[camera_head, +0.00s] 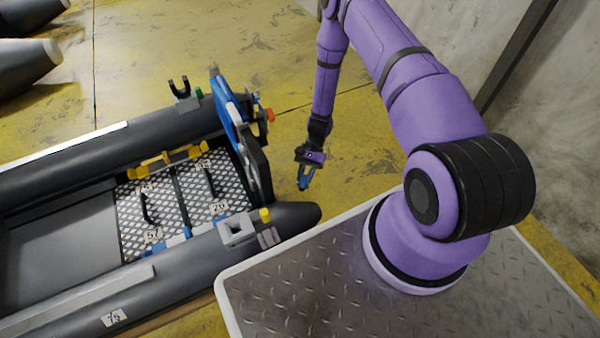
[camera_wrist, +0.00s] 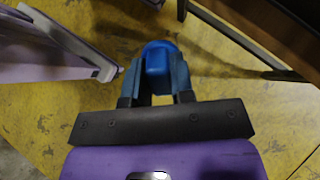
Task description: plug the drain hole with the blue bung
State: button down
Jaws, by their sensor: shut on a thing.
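My gripper (camera_head: 304,182) hangs over the yellow floor, just right of the boat's stern and apart from it. In the wrist view my gripper (camera_wrist: 156,86) is shut on a blue bung (camera_wrist: 159,58), which shows between the two fingers with its rounded end beyond them. The grey inflatable boat (camera_head: 190,260) lies at the left, with an upright transom (camera_head: 256,168) across its stern end. I cannot make out the drain hole in either view; the transom's outer face is turned mostly away from the head camera.
A blue part (camera_head: 228,118) stands on the transom, with an orange knob (camera_head: 270,115) beside it. A yellow cap (camera_head: 265,215) sits on the near tube and a green cap (camera_head: 198,93) on the far tube. Open floor (camera_head: 360,150) lies right of the stern, before a grey wall (camera_head: 555,110).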

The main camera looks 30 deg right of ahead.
jog(key=shift+s+a+f+m+y, duration=0.1)
jog(key=shift+s+f+m+y, duration=0.1)
jog(key=shift+m+y, duration=0.3)
jog(key=shift+s+a+f+m+y, duration=0.15)
jog(key=shift+m+y, duration=0.15)
jog(key=shift+y, duration=0.4)
jog(key=m+y, duration=0.1)
jog(key=m+t+y, duration=0.1)
jog(key=y, duration=0.1)
jog(key=shift+a+y, duration=0.3)
jog(key=shift+a, duration=0.1)
jog(key=m+t+y, duration=0.2)
jog(key=y, duration=0.1)
jog(key=shift+w+a+r+m, duration=0.15)
jog(key=shift+w+m, duration=0.15)
jog(key=shift+w, duration=0.05)
jog(key=w+a+m+t+y, duration=0.1)
jog(key=a+m+t+y, duration=0.1)
jog(key=a, duration=0.4)
jog(key=shift+w+r+t, duration=0.25)
jog(key=shift+r+t, duration=0.2)
jog(key=shift+t, duration=0.15)
jog(key=shift+r, duration=0.25)
jog(key=shift+a, duration=1.05)
